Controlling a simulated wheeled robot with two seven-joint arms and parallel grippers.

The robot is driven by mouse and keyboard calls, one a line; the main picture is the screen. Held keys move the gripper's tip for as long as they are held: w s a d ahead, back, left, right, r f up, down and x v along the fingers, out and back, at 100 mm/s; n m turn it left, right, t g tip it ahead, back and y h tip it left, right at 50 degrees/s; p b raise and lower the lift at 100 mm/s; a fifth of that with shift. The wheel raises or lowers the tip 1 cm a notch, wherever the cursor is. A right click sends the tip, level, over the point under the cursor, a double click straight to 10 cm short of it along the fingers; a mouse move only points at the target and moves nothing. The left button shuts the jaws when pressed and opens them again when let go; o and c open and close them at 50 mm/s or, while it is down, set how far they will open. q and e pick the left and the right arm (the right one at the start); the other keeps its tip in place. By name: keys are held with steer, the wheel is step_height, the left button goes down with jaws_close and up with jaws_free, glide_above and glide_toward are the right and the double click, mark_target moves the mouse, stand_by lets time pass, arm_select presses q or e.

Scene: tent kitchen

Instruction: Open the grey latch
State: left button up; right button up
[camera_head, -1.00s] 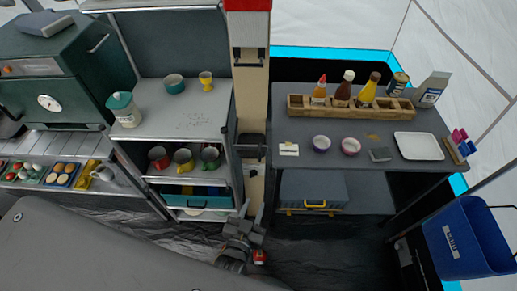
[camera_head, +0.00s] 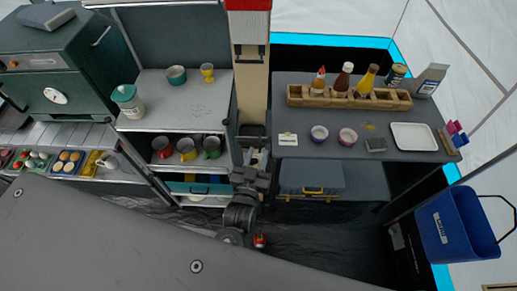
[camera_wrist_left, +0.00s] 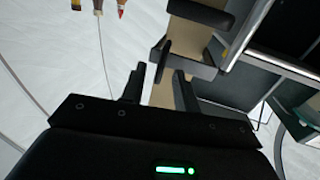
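A beige upright post (camera_head: 249,95) stands between the shelf unit and the table. It carries a dark upper fitting (camera_head: 249,54) and a dark grey fitting lower down, which looks like the latch and is partly hidden by my gripper. My left gripper (camera_head: 251,172) is in front of the post's lower part, close to that fitting. In the left wrist view, the two fingers (camera_wrist_left: 159,85) stand apart with the post behind them. A dark bar (camera_wrist_left: 188,64) crosses the post just beyond the fingers. I cannot tell whether they touch it. My right gripper is not in view.
The shelf unit (camera_head: 185,102) with cups is left of the post. The table (camera_head: 295,93) with a bottle rack is to the right, with a grey case (camera_head: 310,176) beneath. A blue bin (camera_head: 455,228) hangs at right. A large grey surface (camera_head: 100,240) fills the front left.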

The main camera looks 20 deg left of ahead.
arm_select(q)
steer(key=shift+w, duration=0.85)
steer(key=shift+c, duration=0.3)
jaws_close()
